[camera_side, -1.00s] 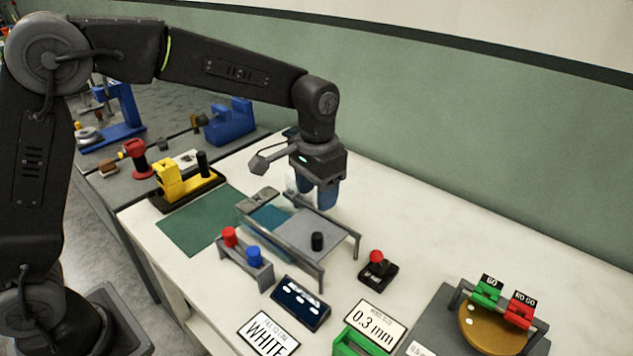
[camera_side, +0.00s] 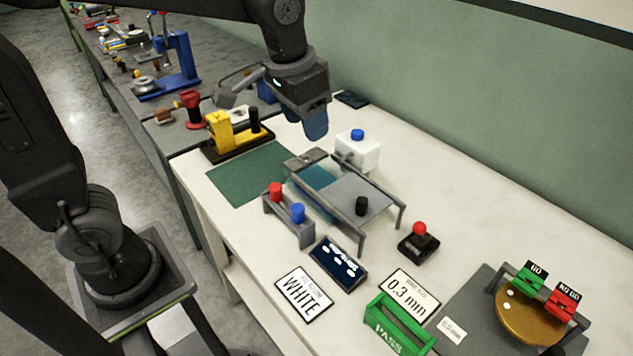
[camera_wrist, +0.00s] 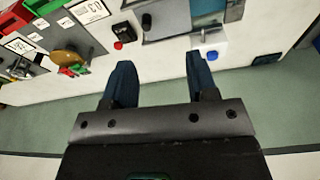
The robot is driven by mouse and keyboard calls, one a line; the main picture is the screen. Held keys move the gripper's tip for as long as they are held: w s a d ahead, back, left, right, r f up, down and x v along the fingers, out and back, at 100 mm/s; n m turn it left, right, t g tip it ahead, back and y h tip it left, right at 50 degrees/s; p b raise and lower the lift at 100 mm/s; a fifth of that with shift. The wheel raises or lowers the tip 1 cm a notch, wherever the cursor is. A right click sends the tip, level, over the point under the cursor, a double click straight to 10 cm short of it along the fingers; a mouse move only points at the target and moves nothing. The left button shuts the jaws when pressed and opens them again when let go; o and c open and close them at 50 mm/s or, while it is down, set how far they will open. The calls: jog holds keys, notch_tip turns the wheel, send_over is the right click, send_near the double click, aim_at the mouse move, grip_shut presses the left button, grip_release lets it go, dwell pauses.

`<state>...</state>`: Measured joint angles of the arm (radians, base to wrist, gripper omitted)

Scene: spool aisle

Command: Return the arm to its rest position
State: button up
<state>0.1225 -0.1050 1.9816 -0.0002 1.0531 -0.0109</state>
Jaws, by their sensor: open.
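My gripper (camera_side: 312,125) hangs above the far side of the white bench (camera_side: 455,160) in the side view, with its blue fingers pointing down. In the wrist view the two fingers (camera_wrist: 158,80) stand apart with nothing between them. My gripper is open and empty, apart from the white box with a blue knob (camera_side: 358,153). That box also shows near the right finger in the wrist view (camera_wrist: 213,45).
A grey framed station with a black knob (camera_side: 350,193) stands below my gripper. Nearby are a yellow fixture (camera_side: 225,130), a red-and-blue button stand (camera_side: 288,215), a red joystick (camera_side: 419,240), a green PASS bin (camera_side: 398,325) and a gold disc gauge (camera_side: 530,310). The bench's back strip is mostly clear.

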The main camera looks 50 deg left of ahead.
jog(key=s+a+f+n+t, duration=0.1)
jog(key=s+a+t, duration=0.2)
jog(key=s, duration=1)
jog(key=shift+s+a, duration=0.15)
jog(key=shift+a, duration=0.45)
